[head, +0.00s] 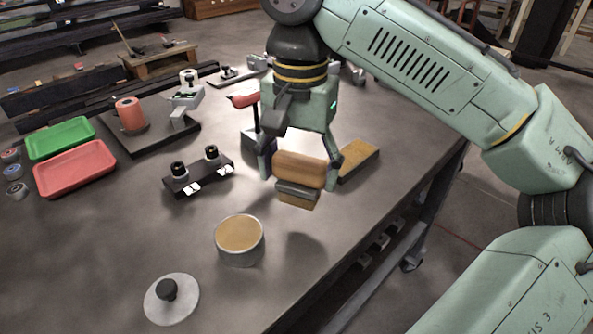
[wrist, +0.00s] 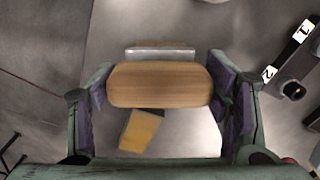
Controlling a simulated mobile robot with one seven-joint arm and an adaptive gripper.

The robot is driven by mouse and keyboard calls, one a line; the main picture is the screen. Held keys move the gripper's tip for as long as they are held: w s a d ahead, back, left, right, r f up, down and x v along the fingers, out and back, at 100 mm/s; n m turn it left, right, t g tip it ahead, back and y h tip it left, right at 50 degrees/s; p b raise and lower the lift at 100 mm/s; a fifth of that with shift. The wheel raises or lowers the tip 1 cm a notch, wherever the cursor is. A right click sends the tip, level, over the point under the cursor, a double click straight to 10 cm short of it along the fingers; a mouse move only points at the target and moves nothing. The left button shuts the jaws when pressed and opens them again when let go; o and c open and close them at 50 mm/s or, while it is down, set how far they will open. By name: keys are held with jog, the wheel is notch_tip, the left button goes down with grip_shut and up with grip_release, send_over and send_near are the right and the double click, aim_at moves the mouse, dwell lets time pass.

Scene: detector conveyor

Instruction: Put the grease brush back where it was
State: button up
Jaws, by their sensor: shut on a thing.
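The grease brush (head: 299,170) has a thick wooden handle, a grey metal band and tan bristles at its lower end. My gripper (head: 300,176) is shut on its wooden handle and holds it above the table, bristles down. In the wrist view the handle (wrist: 160,84) lies crosswise between the fingers of my gripper (wrist: 161,88), with the metal band showing just beyond it. An open round tin (head: 239,252) of amber grease stands in front and left of the brush. A block with a yellow top (head: 359,157) lies behind and right of my gripper; it also shows in the wrist view (wrist: 140,131).
A disc lid with a black knob (head: 171,299) lies near the front. A dark numbered holder with two black knobs (head: 198,177) stands left. Green (head: 61,138) and red (head: 75,168) trays are farther left. A red-handled tool (head: 245,100) stands behind my gripper. The table's right edge is close.

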aim_at(297, 179)
jog(key=shift+w+a, duration=0.1)
jog(key=shift+w, duration=0.2)
jog(key=f, duration=0.1)
jog(key=w+f+p, duration=0.1)
jog(key=f, duration=0.1)
jog(key=shift+w+a+f, duration=0.1)
jog(key=shift+f, duration=0.25)
jog(key=shift+f, duration=0.2)
jog(key=o, duration=1.1)
jog(key=shift+r, duration=0.15)
notch_tip(297, 179, up, 12)
jog(key=shift+r, duration=0.1)
